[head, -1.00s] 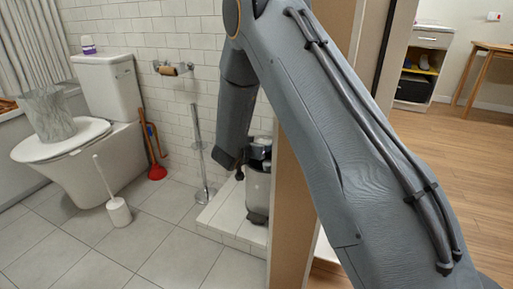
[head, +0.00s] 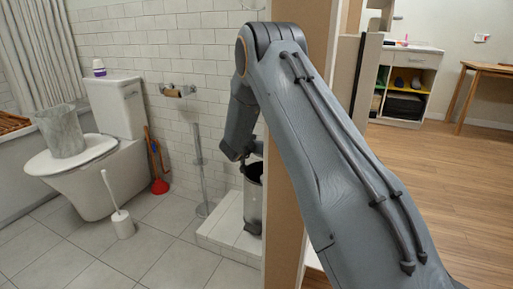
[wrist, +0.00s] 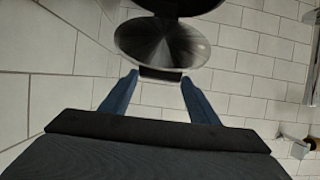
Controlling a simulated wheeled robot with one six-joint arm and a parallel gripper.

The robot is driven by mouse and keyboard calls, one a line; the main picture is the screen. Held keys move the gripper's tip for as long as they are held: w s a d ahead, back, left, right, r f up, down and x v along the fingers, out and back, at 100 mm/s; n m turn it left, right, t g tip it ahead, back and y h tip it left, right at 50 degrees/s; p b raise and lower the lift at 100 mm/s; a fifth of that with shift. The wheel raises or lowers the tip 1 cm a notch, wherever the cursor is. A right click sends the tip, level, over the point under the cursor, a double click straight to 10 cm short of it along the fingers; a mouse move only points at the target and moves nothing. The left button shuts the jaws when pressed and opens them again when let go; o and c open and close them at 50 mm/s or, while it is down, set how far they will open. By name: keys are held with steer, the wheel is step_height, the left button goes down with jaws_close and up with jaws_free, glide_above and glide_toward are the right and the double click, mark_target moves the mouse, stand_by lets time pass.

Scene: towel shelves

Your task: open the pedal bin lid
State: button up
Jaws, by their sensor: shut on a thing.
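The pedal bin (head: 251,205) is a metal cylinder on a low tiled ledge, partly hidden by my arm and a wooden panel. Its dark open mouth shows in the head view. The round brushed-metal lid (wrist: 160,42) is seen in the wrist view, with a dark tab (wrist: 160,74) at its near edge. In the head view my gripper (head: 243,160) is at the top of the bin, and the lid is mostly hidden there.
A wooden panel (head: 283,220) stands close to the right of the bin. A metal stand (head: 200,170) is to its left, by the tiled wall. A toilet (head: 110,150), toilet brush (head: 120,215) and red plunger (head: 159,186) stand further left. The tiled floor in front is clear.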

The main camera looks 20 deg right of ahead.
steer(key=shift+a, duration=0.2)
steer(key=o, duration=1.6)
steer(key=shift+a, duration=0.15)
steer(key=shift+c, duration=0.2)
steer(key=p+v, duration=0.1)
steer(key=v, duration=0.6)
steer(key=shift+s+a+p, duration=0.25)
steer(key=shift+p, duration=0.15)
steer(key=shift+r, duration=0.15)
